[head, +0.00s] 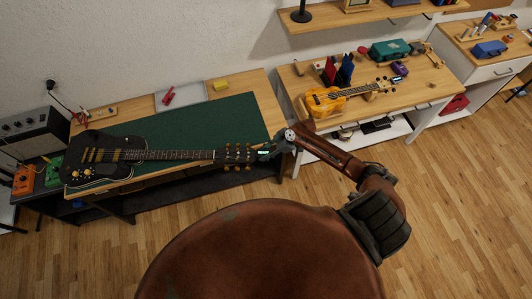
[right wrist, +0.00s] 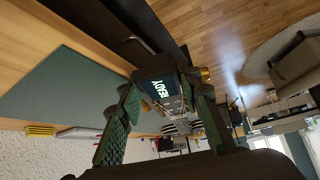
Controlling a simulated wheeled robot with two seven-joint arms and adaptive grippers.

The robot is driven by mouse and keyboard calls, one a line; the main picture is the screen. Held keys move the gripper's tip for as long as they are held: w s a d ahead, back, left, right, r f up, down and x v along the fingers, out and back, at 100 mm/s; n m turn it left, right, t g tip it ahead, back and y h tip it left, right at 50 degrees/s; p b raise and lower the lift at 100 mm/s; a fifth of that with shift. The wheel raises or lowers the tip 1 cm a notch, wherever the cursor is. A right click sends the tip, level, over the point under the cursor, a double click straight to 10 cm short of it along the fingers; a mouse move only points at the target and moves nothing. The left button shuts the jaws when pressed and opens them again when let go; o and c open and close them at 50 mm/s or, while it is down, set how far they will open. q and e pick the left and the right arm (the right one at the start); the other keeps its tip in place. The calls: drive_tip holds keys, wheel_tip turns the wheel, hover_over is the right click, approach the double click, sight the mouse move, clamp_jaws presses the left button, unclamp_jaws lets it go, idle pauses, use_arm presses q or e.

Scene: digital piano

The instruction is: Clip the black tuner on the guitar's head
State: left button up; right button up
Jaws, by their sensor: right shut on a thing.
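A black guitar (head: 95,155) lies on the workbench, partly on the green mat, with its neck pointing right. Its head (head: 238,156) with gold pegs is at the bench's right end. My right gripper (head: 270,152) is just right of the head. In the right wrist view, my right gripper (right wrist: 160,92) is shut on the black tuner (right wrist: 158,88), whose lit screen reads READY. The tuner's screen is a small bright patch (head: 264,154) in the head view. The guitar's head shows close behind the tuner; I cannot tell whether they touch. My left gripper is out of view.
The green mat (head: 225,118) is bare behind the neck. A grey tray (head: 190,92) and a yellow block (head: 221,86) lie at the back. A second bench holds a ukulele (head: 330,100). An amplifier (head: 35,135) stands at the left.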

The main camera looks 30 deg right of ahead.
drive_tip(key=shift+w+a, duration=0.35)
drive_tip(key=shift+a, duration=0.2)
drive_tip(key=shift+w+a, duration=0.3)
drive_tip(key=shift+a, duration=0.25)
idle(0.3)
drive_tip(key=o, duration=1.2)
drive_tip(key=shift+p+v, duration=1.45)
drive_tip(key=shift+v, duration=1.05)
